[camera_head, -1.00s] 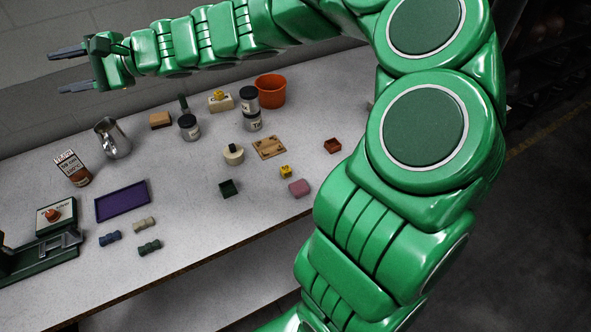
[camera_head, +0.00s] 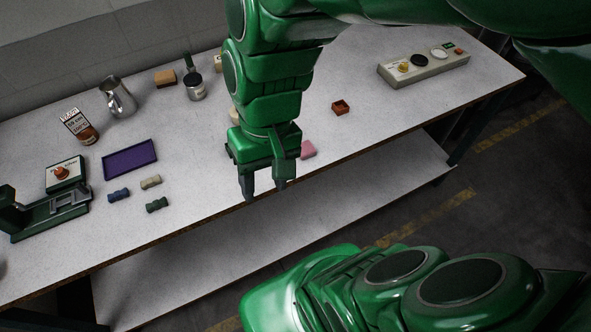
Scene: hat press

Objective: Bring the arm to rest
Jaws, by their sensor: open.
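My gripper (camera_head: 263,190) points down near the front edge of the white table (camera_head: 215,195), toward the middle of the picture. Its two dark fingers stand apart with nothing between them. My green arm comes in from the top right and bends down to the gripper. It hides part of the table behind it, including most of a cream-coloured piece (camera_head: 233,115). A pink block (camera_head: 307,150) lies just to the right of the gripper, partly covered by it. I cannot tell how high the fingers are above the table.
On the left are a green press (camera_head: 50,215), a purple tray (camera_head: 130,160), several small rolls (camera_head: 151,182), a labelled box (camera_head: 78,127) and a metal jug (camera_head: 118,97). A control panel (camera_head: 425,67) lies at the right. A small red-brown box (camera_head: 340,107) sits mid-table. A lower shelf (camera_head: 270,245) runs below.

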